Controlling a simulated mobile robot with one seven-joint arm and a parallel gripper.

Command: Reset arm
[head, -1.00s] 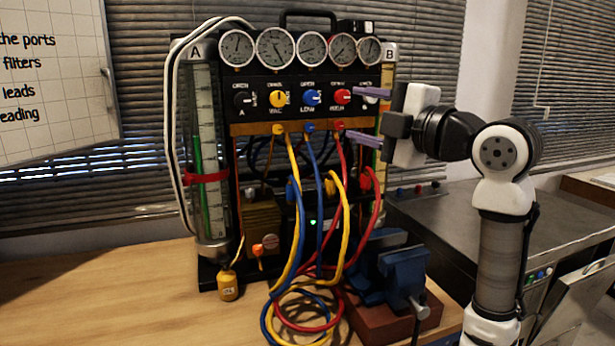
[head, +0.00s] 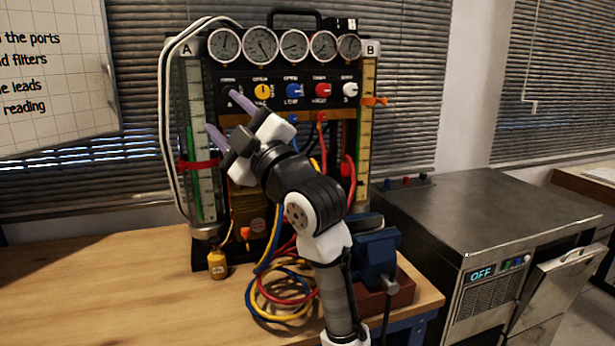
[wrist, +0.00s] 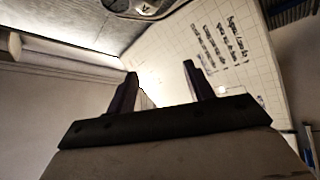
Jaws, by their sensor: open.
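My gripper (head: 222,116) is open and empty in the head view. Its two purple fingers point up and left, in front of the left side of the gauge rig (head: 300,76), near the black knob by the A column. I cannot tell whether a finger touches the panel. My arm crosses in front of the rig's lower half and hides part of the hoses. In the wrist view the two dark fingers (wrist: 158,90) stand apart with nothing between them. Behind them are a ceiling and the whiteboard (wrist: 225,45).
A blue vise (head: 376,260) on a red-brown block stands at the wooden bench's (head: 120,300) right end. Coiled hoses (head: 285,290) and a yellow tag weight (head: 217,264) lie in front of the rig. A steel cabinet (head: 500,220) stands right. The bench's left side is clear.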

